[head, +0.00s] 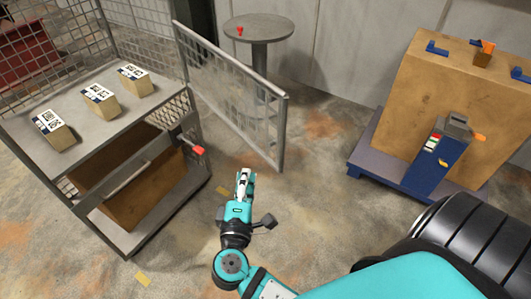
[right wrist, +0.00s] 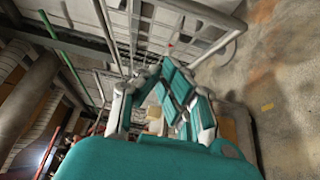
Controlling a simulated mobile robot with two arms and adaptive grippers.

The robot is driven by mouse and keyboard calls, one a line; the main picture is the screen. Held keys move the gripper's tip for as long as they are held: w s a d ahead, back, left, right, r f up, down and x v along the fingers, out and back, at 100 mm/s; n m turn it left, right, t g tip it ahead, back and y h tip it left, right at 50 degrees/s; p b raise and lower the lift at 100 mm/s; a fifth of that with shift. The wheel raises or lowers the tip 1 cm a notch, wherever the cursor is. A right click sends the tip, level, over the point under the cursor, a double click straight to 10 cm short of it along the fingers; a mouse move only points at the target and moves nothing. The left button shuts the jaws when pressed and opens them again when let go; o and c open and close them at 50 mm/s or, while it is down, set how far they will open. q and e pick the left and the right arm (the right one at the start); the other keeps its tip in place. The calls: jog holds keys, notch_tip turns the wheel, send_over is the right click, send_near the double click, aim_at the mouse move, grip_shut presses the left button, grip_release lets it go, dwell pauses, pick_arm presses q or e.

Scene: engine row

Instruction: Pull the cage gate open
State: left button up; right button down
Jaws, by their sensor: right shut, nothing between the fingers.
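The cage (head: 105,135) stands at the left in the head view, a grey metal frame with mesh walls and a shelf. Its mesh gate (head: 235,88) is swung out from the back post, standing at an angle to the cage front. A red-ended latch bar (head: 198,150) shows on the cage's right side. My right gripper (head: 244,176) is shut and empty, just left of the gate's lower free corner in the picture and apart from it. In the right wrist view, the fingers (right wrist: 165,78) show in front of mesh. My left gripper is in neither view.
Several labelled boxes (head: 100,97) lie on the cage shelf, and a brown box (head: 120,190) sits below. A round table (head: 258,28) stands behind the gate. A tan block on a blue pallet (head: 385,165) stands at the right. The floor between is clear.

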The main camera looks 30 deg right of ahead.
jog(key=p, duration=0.4)
send_near(268, 129)
jog(key=w, duration=0.4)
jog(key=shift+w+d+p, duration=0.15)
jog(key=shift+d+p, duration=0.4)
jog(key=shift+d, duration=1)
jog(key=shift+f, duration=0.1)
jog(key=w+d+n+t+y+b, duration=0.1)
jog(key=w+d+n+y+b, duration=0.1)
jog(key=d, duration=1.8)
jog(key=w+y+b, duration=0.1)
jog(key=b, duration=0.1)
jog(key=shift+w+d+t+b, duration=0.25)
jog(key=shift+d+t+b, duration=0.05)
jog(key=shift+t+b, duration=0.1)
